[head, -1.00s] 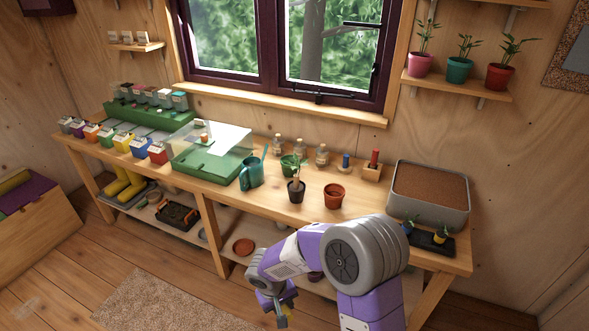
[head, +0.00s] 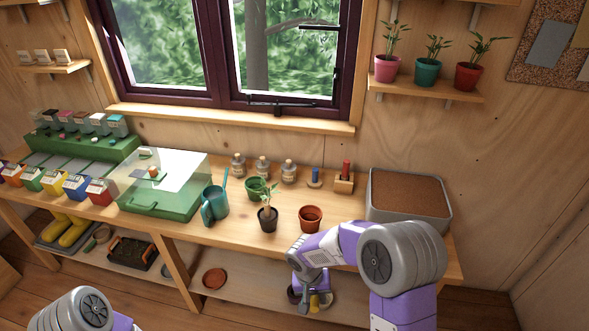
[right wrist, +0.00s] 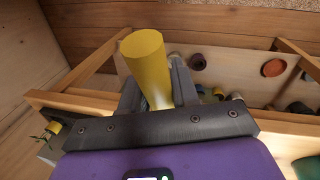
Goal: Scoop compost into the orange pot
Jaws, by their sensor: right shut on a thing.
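The orange pot (head: 311,219) stands upright on the bench near its front edge; its inside looks dark. Brown compost (head: 410,193) fills a grey tub (head: 447,217) at the bench's right end. My right gripper (head: 314,290) is below and in front of the bench top. It is shut on a thick yellow handle (right wrist: 147,62), which points up between the fingers in the right wrist view and also shows in the head view (head: 314,302). The handle's other end is hidden. My left arm shows at the lower left; its gripper is out of view.
A dark pot with a seedling (head: 268,219), a green pot (head: 256,188) and a teal watering can (head: 214,204) stand left of the orange pot. Bottles (head: 262,166) line the back. A lower shelf holds a terracotta saucer (head: 214,278). My right arm crosses before the tub.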

